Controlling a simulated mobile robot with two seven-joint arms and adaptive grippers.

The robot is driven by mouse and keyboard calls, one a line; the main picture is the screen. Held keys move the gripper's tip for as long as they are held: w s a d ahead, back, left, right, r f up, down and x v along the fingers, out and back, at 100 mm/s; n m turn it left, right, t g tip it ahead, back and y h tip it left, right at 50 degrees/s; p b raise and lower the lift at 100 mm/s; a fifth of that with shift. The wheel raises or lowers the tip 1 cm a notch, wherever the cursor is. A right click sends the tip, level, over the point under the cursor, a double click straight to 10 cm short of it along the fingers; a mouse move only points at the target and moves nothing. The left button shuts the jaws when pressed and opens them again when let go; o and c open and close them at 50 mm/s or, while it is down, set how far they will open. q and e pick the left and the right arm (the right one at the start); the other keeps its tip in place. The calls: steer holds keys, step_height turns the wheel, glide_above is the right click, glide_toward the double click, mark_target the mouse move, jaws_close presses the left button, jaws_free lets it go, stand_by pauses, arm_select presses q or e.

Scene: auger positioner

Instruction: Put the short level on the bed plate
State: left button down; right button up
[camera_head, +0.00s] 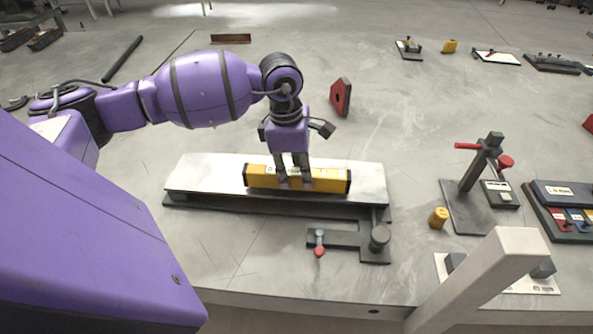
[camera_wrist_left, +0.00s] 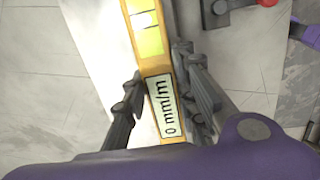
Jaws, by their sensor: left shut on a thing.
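The short level (camera_head: 326,181) is a yellow bar with dark ends. It lies along the pale bed plate (camera_head: 205,172), at or just above its top, on the right half; I cannot tell if it touches. My left gripper (camera_head: 295,182) is shut on the middle of the level from above. In the left wrist view the level (camera_wrist_left: 151,62) runs between the two dark fingers (camera_wrist_left: 165,105), showing a greenish vial and a "0 mm/m" label. The bed plate (camera_wrist_left: 95,40) lies beneath it. My right gripper is not in view.
A dark clamp with a red-tipped lever (camera_head: 345,238) stands in front of the plate. A red block (camera_head: 341,97) stands behind it. To the right are a yellow cylinder (camera_head: 438,218), a post stand with a red handle (camera_head: 470,185) and a dark tray (camera_head: 562,195).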

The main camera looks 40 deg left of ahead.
mark_target(290, 171)
arm_select(q)
steer(key=shift+f+b, duration=0.35)
steer(key=shift+f, duration=0.15)
steer(key=c, duration=1.4)
jaws_free()
steer(key=shift+r, duration=0.1)
step_height(290, 171, up, 13)
steer(key=a, duration=0.1)
steer(key=shift+s, duration=0.4)
steer(key=shift+f, duration=0.2)
